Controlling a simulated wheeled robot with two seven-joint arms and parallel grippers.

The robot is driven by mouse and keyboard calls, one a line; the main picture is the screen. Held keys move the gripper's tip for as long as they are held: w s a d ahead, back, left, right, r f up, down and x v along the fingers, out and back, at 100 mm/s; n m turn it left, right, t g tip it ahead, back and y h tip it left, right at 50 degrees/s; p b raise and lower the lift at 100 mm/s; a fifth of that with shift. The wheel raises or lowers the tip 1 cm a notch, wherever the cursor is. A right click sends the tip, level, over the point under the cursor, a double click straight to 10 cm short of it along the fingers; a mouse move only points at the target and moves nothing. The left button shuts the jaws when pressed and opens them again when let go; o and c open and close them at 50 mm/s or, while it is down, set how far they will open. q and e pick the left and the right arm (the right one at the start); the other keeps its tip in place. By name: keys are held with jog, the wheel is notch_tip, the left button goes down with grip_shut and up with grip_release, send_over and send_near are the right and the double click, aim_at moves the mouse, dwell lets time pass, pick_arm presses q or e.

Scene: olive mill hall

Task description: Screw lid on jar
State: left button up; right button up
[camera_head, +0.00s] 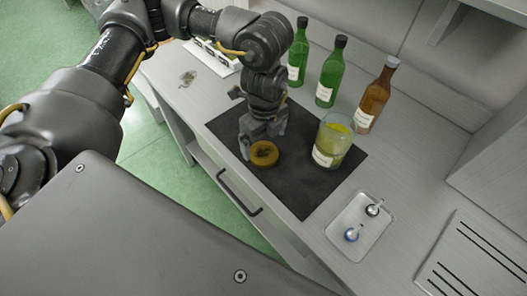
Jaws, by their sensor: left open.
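A glass jar (332,140) with yellow-green contents and a pale label stands upright on a dark mat (301,188). Its mouth appears open, with no lid seated on it. A round brown-gold lid (264,153) is on the mat to the left of the jar, right at my left gripper's fingers. My left gripper (262,138) is open and points down, with its fingers at the lid's far side; I cannot tell whether they touch it. My right gripper is not in view.
Two green bottles (330,78) (298,55) and a brown bottle (375,97) stand behind the mat. A small tray (358,226) with two small knobbed items lies at the front right. A slotted panel (478,262) is further right. The mat's front part is clear.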

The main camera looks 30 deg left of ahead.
aim_at(263, 153)
pick_arm(q)
jog(key=shift+a+f+p, duration=0.1)
jog(key=shift+f+p, duration=0.25)
jog(key=shift+f, duration=1.95)
jog(key=shift+c, duration=0.4)
jog(key=c, duration=0.9)
